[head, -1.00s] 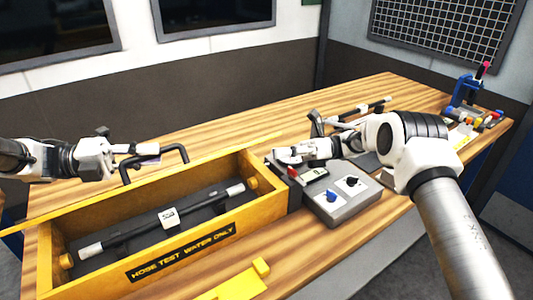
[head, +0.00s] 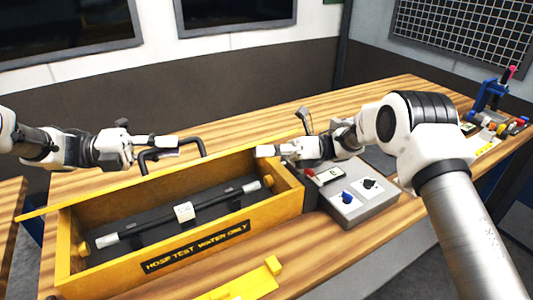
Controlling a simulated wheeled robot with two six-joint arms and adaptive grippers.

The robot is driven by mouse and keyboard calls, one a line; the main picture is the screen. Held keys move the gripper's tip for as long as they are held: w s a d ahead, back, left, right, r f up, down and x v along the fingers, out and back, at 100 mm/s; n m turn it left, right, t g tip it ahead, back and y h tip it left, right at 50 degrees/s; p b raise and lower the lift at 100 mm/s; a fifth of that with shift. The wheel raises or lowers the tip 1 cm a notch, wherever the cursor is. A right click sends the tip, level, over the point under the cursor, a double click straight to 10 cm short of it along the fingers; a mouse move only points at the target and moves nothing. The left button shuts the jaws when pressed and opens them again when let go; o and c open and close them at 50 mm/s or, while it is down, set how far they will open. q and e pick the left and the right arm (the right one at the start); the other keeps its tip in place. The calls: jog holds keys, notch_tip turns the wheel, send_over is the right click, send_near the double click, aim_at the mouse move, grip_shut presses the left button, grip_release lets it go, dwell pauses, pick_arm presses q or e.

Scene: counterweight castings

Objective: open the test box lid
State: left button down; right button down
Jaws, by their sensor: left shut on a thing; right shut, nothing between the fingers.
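The yellow test box (head: 290,207) stands on the bench, labelled "HOSE TEST WATER ONLY". Its top is open and a black hose with pale end fittings (head: 150,229) lies inside. The lid (head: 40,213) shows as a thin yellow strip along the box's back side, nearly edge-on, so its exact angle is hard to tell. A black bar handle (head: 197,140) rises at that strip. My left gripper (head: 166,148) is shut on the handle's left part. My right gripper (head: 265,151) is shut and empty, above the box's back right end.
A grey control box (head: 352,207) with blue and black knobs sits right of the test box, under my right arm. A yellow piece (head: 245,283) lies in front. A blue stand (head: 489,97) and small parts are at the far right. Bench behind the box is clear.

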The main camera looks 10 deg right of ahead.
pick_arm(q)
jog(key=shift+s+d+f, duration=0.15)
jog(key=shift+f, duration=0.15)
jog(key=c, duration=1.2)
grip_release()
jog(key=shift+s, duration=0.1)
jog(key=shift+r, duration=0.15)
